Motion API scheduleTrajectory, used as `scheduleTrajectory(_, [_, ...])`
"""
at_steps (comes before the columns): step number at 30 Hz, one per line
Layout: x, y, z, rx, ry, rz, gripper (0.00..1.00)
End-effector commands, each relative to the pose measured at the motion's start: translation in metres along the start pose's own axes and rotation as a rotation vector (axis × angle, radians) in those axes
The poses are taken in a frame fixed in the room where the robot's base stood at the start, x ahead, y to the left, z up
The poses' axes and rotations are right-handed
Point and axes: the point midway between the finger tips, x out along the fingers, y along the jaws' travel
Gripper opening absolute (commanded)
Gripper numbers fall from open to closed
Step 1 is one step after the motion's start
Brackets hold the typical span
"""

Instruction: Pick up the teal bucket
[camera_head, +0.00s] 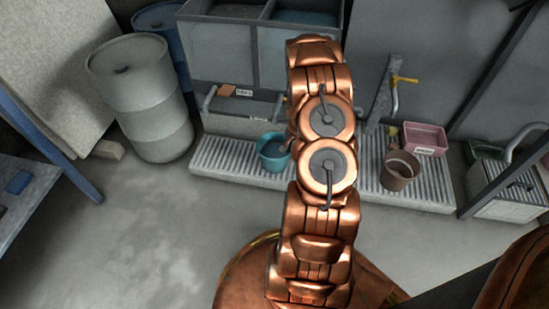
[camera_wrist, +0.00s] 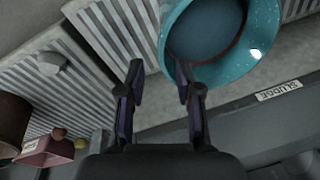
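The teal bucket (camera_head: 272,164) stands upright on a ribbed grey grate in the head view, just left of my copper arm, which covers its right side. In the wrist view the teal bucket (camera_wrist: 240,66) fills the top right, seen from above, with dark contents inside. My gripper (camera_wrist: 160,72) is open with nothing between its fingers. Its right fingertip overlaps the bucket's near left rim in the picture; I cannot tell whether it touches. Its left fingertip is over the grate, outside the bucket. In the head view my gripper is hidden behind my arm.
The ribbed grate (camera_head: 228,158) runs along a low ledge. A brown bucket (camera_head: 400,172) and a pink bin (camera_head: 426,138) stand to the right. A grey drum (camera_head: 146,98) stands at left. A sink tank (camera_head: 222,52) rises behind. The floor in front is clear.

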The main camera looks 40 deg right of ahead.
Motion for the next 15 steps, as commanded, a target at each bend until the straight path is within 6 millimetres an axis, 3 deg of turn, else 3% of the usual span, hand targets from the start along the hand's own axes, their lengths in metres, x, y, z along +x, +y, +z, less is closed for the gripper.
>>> scheduleTrajectory(15, [0.051, -0.004, 0.005, -0.002, -0.004, 0.002, 0.34])
